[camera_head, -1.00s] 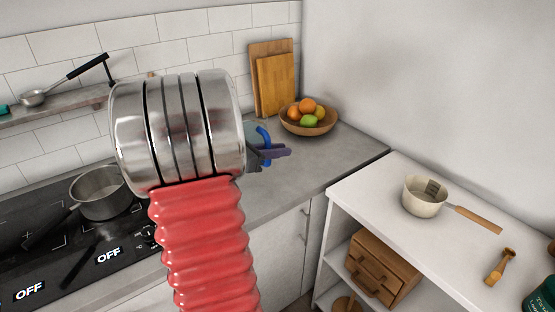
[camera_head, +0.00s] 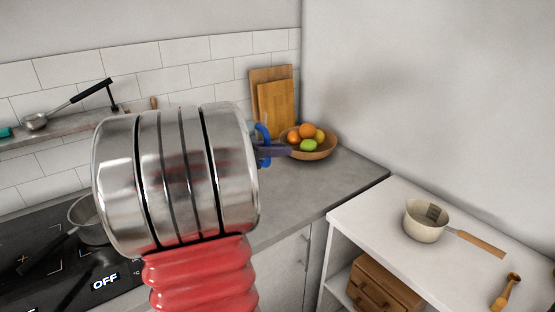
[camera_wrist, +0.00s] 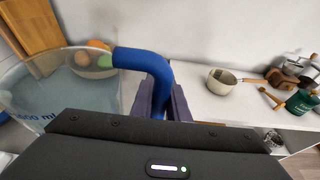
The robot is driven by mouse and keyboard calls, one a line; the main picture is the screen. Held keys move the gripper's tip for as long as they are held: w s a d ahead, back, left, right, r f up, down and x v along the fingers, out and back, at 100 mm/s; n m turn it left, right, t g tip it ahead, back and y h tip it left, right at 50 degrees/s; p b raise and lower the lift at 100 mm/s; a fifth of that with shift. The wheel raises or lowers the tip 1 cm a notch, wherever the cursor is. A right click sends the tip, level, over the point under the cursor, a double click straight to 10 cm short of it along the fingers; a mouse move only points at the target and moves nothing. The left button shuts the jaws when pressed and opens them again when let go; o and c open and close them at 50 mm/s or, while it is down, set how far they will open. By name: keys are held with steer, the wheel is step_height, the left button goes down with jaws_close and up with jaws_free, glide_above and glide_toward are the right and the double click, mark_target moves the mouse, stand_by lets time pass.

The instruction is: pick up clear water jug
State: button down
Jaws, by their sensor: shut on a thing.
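The clear water jug (camera_wrist: 65,92) shows at the left of the wrist view, with a blue handle (camera_wrist: 140,60) and faint volume marks on its side. My gripper (camera_wrist: 165,100) has its two dark fingers closed around the lower part of the blue handle. In the head view only a bit of the blue handle (camera_head: 264,134) shows beside my gripper (camera_head: 275,152). The rest of the jug is hidden there behind my metal and red arm. I cannot tell how far the jug is above the counter.
A wooden fruit bowl (camera_head: 325,150) stands on the grey counter (camera_head: 330,187) just beyond my gripper, with cutting boards (camera_head: 275,105) behind. A pan (camera_head: 424,222) sits on the white shelf unit (camera_head: 375,207) at right. A pot (camera_head: 88,215) is on the stove at left.

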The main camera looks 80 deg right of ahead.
step_height(320, 180, up, 11)
steer(key=shift+f, duration=0.2)
stand_by(0.8)
steer(key=shift+r, duration=0.1)
stand_by(1.7)
steer(key=shift+s, duration=0.15)
